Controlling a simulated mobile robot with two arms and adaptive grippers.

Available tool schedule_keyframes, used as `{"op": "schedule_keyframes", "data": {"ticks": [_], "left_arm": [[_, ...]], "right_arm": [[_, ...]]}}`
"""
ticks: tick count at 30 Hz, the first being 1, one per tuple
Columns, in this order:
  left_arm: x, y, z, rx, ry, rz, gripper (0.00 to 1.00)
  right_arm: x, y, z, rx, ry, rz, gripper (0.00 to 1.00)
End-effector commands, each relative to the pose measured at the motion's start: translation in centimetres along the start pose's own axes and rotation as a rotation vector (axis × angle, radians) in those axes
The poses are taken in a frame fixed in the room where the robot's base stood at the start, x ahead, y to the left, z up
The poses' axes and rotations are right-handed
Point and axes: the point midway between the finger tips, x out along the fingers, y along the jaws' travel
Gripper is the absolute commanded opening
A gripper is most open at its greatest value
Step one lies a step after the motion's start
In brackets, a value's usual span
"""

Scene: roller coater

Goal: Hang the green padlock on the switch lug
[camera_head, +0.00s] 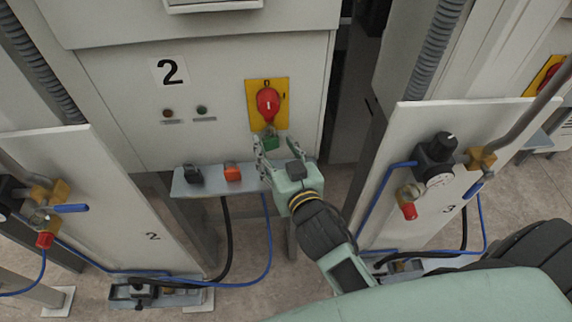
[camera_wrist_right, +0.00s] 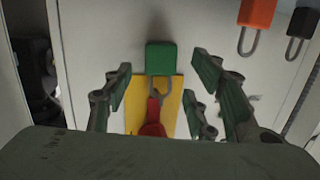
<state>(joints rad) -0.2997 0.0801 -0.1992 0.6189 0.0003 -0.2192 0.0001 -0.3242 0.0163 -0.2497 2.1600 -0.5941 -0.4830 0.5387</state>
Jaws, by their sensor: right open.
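The green padlock (camera_head: 270,143) is at the lower edge of the switch's yellow plate (camera_head: 252,97), below the red switch handle (camera_head: 267,104). In the right wrist view the green padlock (camera_wrist_right: 161,58) shows its body with the shackle against the yellow plate (camera_wrist_right: 172,96), reaching the tip of the red handle (camera_wrist_right: 152,122). Whether the shackle passes through the lug is too small to tell. My right gripper (camera_head: 284,147) is open, its fingers spread either side of the padlock, apart from it. My left gripper is not in view.
An orange padlock (camera_head: 232,172) and a black padlock (camera_head: 194,174) are at the small grey shelf (camera_head: 212,183) under cabinet 2. White panels with valves and blue hoses stand left (camera_head: 100,190) and right (camera_head: 400,185). A dark gap lies right of the cabinet.

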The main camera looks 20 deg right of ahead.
Motion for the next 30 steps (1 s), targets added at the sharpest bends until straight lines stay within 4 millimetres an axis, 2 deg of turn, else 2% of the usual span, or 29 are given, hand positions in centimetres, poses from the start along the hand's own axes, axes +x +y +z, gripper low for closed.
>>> {"op": "schedule_keyframes", "data": {"ticks": [3,9,15,19,26,28,30], "left_arm": [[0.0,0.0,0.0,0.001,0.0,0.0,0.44],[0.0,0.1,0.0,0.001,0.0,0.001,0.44],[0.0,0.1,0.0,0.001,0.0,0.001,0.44],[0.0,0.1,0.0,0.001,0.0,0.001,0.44],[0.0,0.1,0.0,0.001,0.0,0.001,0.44],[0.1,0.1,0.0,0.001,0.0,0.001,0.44],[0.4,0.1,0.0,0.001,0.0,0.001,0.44]], "right_arm": [[-2.6,0.0,0.2,0.002,-0.004,0.0,0.52],[-6.6,0.0,0.1,0.002,-0.004,0.001,0.52],[-9.1,0.0,0.1,0.001,-0.002,0.001,0.52],[-9.8,0.0,-0.1,0.0,0.001,0.0,0.52],[-10.0,0.0,0.1,-0.001,-0.002,-0.001,0.52],[-9.7,-0.3,1.2,-0.006,-0.017,-0.007,0.52],[-9.2,-0.8,3.6,-0.015,-0.054,-0.022,0.52]]}}
